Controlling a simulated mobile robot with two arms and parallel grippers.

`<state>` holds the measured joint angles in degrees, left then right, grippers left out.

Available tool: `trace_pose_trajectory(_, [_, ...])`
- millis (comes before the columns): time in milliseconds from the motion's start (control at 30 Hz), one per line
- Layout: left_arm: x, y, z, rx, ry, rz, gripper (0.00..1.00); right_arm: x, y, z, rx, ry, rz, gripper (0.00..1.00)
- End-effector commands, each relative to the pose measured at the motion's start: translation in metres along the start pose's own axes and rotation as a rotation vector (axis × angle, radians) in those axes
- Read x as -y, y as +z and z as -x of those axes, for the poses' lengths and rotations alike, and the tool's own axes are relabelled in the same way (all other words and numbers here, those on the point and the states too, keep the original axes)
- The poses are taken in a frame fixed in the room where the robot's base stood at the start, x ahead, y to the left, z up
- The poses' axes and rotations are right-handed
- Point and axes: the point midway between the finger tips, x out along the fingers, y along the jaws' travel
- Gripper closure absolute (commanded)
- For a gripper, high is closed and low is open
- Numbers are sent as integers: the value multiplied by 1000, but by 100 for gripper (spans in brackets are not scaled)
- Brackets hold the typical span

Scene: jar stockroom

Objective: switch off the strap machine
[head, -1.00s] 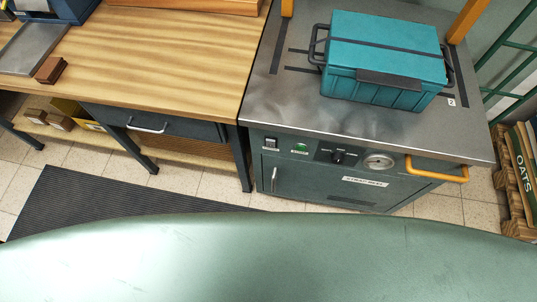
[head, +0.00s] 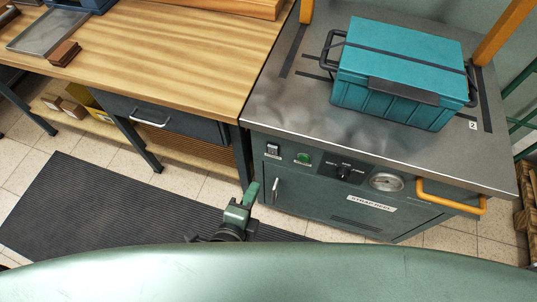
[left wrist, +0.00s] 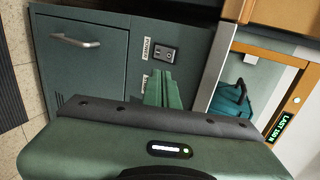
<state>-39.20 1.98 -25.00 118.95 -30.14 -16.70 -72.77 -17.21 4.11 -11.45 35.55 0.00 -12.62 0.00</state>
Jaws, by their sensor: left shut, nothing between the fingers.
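The strap machine (head: 290,190) is a dark green cabinet with a steel top and a front panel. At the panel's left end is a small black rocker switch (head: 272,149), also seen in the left wrist view (left wrist: 163,54). Beside it are a green button (head: 303,158), a black knob (head: 343,173) and a round gauge (head: 386,182). My left gripper (head: 250,190) is shut and empty, in front of the cabinet and below the rocker switch. In the left wrist view its green fingers (left wrist: 162,88) point toward the panel, apparently apart from it, and hide part of it.
A teal lidded crate (head: 400,75) sits on the machine between orange posts (head: 497,35). A yellow handle (head: 450,198) sticks out at the front right. A wooden workbench (head: 170,50) adjoins on the left, above a dark floor mat (head: 100,210). A lit display (left wrist: 280,126) shows in the wrist view.

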Motion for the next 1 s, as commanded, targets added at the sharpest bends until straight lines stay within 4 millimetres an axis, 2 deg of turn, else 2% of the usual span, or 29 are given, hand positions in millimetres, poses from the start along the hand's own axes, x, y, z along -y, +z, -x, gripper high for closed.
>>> trace_pose_trajectory(167, [1, 0, -19, 1, -3, 2, 100, -3, 1, -1, 2, 4, 2, 63])
trace_pose_trajectory(533, [0, 0, -97, 1, -1, 2, 100, -8, 3, -5, 3, 9, 5, 63])
trace_pose_trajectory(600, [6, 0, -107, 1, -3, 2, 100, -8, 3, -4, 3, 9, 5, 63])
trace_pose_trajectory(800, [18, 0, -127, 0, -1, 2, 100, -8, 3, -2, 3, 9, 5, 63])
trace_pose_trajectory(1000, [21, 0, -133, 0, 1, 2, 100, -8, 3, -2, 3, 9, 5, 63])
